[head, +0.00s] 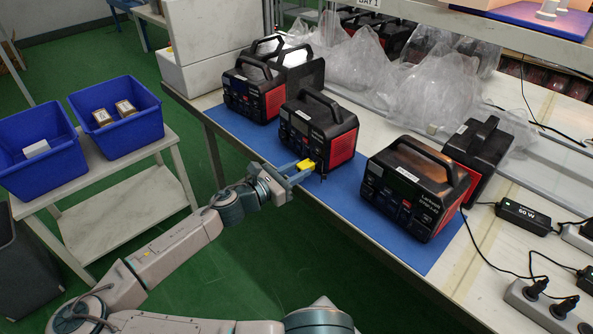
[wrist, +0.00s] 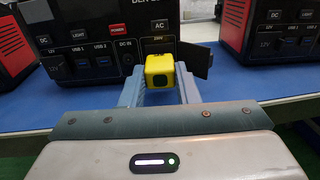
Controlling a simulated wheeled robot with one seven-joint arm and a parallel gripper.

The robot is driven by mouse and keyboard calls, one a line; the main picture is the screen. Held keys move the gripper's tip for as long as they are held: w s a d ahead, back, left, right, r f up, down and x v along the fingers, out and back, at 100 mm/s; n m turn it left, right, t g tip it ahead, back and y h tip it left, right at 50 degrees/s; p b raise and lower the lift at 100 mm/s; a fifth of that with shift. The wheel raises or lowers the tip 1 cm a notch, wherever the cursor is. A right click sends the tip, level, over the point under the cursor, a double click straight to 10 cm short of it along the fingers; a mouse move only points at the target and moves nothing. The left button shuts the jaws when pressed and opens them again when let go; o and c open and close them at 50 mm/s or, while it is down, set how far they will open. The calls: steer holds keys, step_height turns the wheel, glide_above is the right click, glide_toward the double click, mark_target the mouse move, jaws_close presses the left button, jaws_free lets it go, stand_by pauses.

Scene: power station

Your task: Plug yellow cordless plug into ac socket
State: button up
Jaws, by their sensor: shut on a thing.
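My gripper (head: 297,172) is shut on the yellow plug (head: 306,165), in front of the middle black power station (head: 318,122). In the wrist view, the two grey fingers of my gripper (wrist: 160,88) hold the yellow plug (wrist: 160,72) from its sides, just before the front panel (wrist: 98,55). The panel has an AC button (wrist: 160,23) above the plug. A dark flap (wrist: 198,61) stands out open to the right of the plug. The AC socket is hidden behind the plug. I cannot tell whether the plug touches the panel or its prongs are in.
Other power stations stand to the left (head: 254,88) and right (head: 413,188) on the blue mat (head: 352,205). Clear plastic bags (head: 425,85) lie behind. Power strips (head: 540,305) and cables are at the right. Blue bins (head: 116,115) stand on a side table.

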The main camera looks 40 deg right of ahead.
steer(key=shift+d+p, duration=0.65)
steer(key=shift+d, duration=0.2)
stand_by(0.6)
steer(key=o, duration=1.1)
steer(key=shift+c, duration=0.2)
steer(key=shift+a, duration=0.15)
steer(key=a, duration=1.3)
steer(key=shift+a, duration=0.3)
